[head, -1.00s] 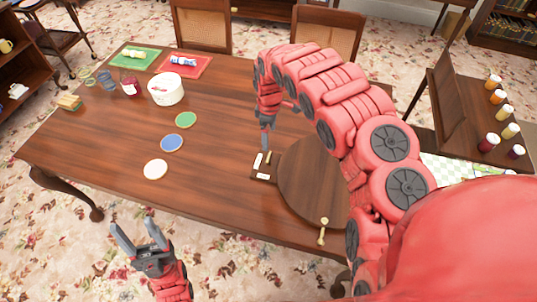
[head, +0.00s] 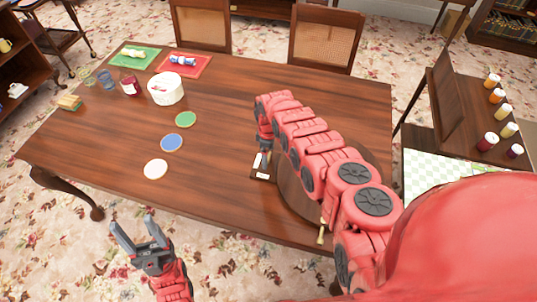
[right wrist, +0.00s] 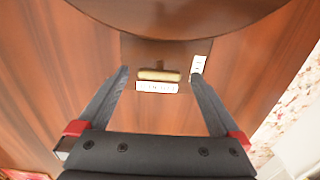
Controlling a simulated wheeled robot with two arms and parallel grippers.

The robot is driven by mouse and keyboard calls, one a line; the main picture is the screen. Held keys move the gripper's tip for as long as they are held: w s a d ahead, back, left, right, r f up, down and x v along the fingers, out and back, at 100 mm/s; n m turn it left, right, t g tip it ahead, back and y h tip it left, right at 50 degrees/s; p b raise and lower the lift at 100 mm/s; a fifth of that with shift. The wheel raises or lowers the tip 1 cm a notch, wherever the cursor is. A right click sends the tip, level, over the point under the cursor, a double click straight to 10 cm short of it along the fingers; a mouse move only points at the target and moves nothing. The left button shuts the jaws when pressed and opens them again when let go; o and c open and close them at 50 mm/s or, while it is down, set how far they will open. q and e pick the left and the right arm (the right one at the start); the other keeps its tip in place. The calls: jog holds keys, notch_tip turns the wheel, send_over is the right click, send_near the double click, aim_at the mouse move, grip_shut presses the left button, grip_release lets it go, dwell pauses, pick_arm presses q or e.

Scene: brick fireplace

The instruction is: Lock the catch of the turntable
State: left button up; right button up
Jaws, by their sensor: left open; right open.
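The round wooden turntable (head: 290,194) lies near the table's front right, partly hidden under my right arm. Its catch is on a small dark plate at the disc's left edge. In the right wrist view the catch shows a tan bar (right wrist: 158,75), with one white label (right wrist: 156,87) below it and another (right wrist: 198,66) to its right. My right gripper (right wrist: 160,76) is open, its fingers on either side of the bar in the picture. I cannot tell whether they touch anything. My left gripper (head: 131,222) is open and empty in front of the table.
A pale knobbed peg (head: 321,234) stands at the turntable's near edge. Green, blue and white discs lie left of the catch. A white tub (head: 165,89), jars and coloured mats stand farther back. A side table with several bottles is at right.

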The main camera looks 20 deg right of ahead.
jog(key=c, duration=1.4)
